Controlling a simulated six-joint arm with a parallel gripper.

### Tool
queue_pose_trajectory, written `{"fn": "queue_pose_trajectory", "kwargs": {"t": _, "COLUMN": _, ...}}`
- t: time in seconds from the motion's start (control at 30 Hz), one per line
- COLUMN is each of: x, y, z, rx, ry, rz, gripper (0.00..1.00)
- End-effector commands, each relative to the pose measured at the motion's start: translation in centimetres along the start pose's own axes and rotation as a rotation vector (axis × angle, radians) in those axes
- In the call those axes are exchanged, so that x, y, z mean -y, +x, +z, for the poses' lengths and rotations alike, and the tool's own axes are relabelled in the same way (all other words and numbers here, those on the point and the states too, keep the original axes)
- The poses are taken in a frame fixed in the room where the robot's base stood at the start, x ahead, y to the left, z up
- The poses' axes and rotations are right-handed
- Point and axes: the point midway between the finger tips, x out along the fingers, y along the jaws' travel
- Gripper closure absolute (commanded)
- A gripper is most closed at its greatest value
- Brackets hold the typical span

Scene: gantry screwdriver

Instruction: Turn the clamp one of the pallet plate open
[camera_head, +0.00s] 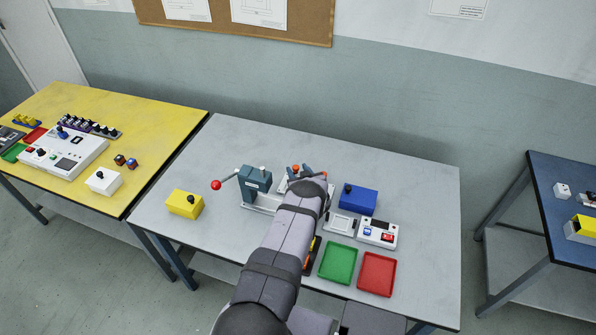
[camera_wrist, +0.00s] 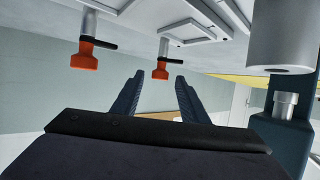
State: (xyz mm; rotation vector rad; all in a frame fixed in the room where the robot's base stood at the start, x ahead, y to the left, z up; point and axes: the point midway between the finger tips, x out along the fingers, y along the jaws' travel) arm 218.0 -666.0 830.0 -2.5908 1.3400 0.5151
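In the wrist view two orange-red clamps with short black levers hang from silver posts: a left clamp (camera_wrist: 84,58) and a right clamp (camera_wrist: 161,69). I cannot tell which is clamp one. Pale plate parts (camera_wrist: 192,26) show behind them, likely the pallet plate. My gripper (camera_wrist: 158,80) is open, with its two dark ribbed fingers apart and nothing held. The right clamp appears between the fingertips in the picture, just beyond them; the depth gap is unclear. In the head view my arm hides the gripper and most of the plate area.
A dark teal press (camera_head: 255,180) with a red-balled lever (camera_head: 216,185) stands left of my arm. A blue box (camera_head: 359,199), a white button box (camera_head: 378,232), a green tray (camera_head: 338,262) and a red tray (camera_head: 377,274) lie right. A yellow box (camera_head: 185,204) sits far left.

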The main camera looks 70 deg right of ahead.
Motion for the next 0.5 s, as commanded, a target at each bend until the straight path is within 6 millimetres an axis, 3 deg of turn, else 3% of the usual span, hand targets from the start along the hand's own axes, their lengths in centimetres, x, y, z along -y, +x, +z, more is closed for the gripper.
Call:
{"fn": "queue_pose_trajectory", "kwargs": {"t": 0.07, "x": 0.01, "y": 0.00, "z": 0.01, "rx": 0.000, "ry": 0.000, "rz": 0.000, "gripper": 0.60}}
{"fn": "queue_pose_trajectory", "kwargs": {"t": 0.23, "x": 0.00, "y": -0.01, "z": 0.01, "rx": 0.000, "ry": 0.000, "rz": 0.000, "gripper": 0.98}}
{"fn": "queue_pose_trajectory", "kwargs": {"t": 0.5, "x": 0.16, "y": 0.03, "z": -0.12, "rx": -0.002, "ry": 0.008, "rz": 0.016, "gripper": 1.00}}
